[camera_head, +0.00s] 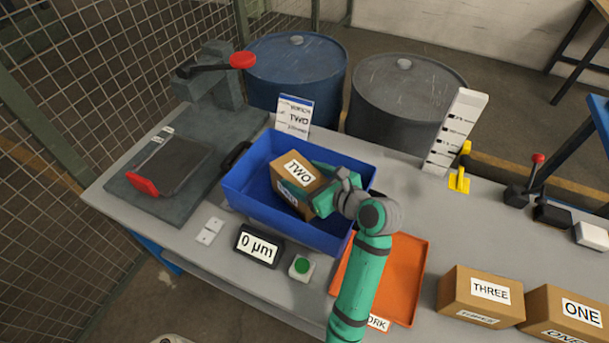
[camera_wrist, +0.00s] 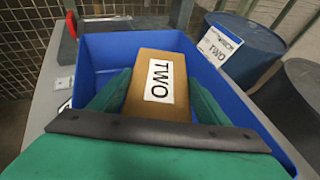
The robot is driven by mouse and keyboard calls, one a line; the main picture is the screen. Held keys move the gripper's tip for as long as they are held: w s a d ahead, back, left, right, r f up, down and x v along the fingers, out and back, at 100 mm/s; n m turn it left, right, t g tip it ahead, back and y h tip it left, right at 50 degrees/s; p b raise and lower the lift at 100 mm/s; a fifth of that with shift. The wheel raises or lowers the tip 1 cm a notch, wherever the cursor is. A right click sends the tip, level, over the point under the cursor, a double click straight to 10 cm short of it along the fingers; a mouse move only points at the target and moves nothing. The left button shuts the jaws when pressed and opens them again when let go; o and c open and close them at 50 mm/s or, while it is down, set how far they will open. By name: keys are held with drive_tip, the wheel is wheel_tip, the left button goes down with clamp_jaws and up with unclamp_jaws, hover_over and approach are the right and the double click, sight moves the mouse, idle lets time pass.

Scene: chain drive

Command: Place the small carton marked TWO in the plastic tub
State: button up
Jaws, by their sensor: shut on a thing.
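The small carton marked TWO (camera_head: 297,178) is brown cardboard with white labels. It is inside the blue plastic tub (camera_head: 246,205), tilted, with its top near rim height in the head view. My gripper (camera_head: 306,195) reaches over the tub's right side and is shut on the carton. In the wrist view the carton (camera_wrist: 158,85) sits between my two green fingers (camera_wrist: 158,100), and the blue tub wall (camera_wrist: 110,50) surrounds it. I cannot tell whether the carton touches the tub floor. My gripper hides part of the carton's right side.
Cartons THREE (camera_head: 482,296) and ONE (camera_head: 568,318) stand at the front right. An orange tray (camera_head: 405,275) lies right of the tub. A black display (camera_head: 258,246) and green button (camera_head: 301,266) sit in front. A sign marked TWO (camera_head: 294,115) stands behind.

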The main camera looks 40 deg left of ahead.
drive_tip(key=o, duration=2)
drive_tip(key=shift+f, duration=0.15)
drive_tip(key=shift+d+r, duration=0.25)
drive_tip(key=v, duration=1.1)
drive_tip(key=shift+s+d+r, duration=0.1)
drive_tip(key=shift+d, duration=0.15)
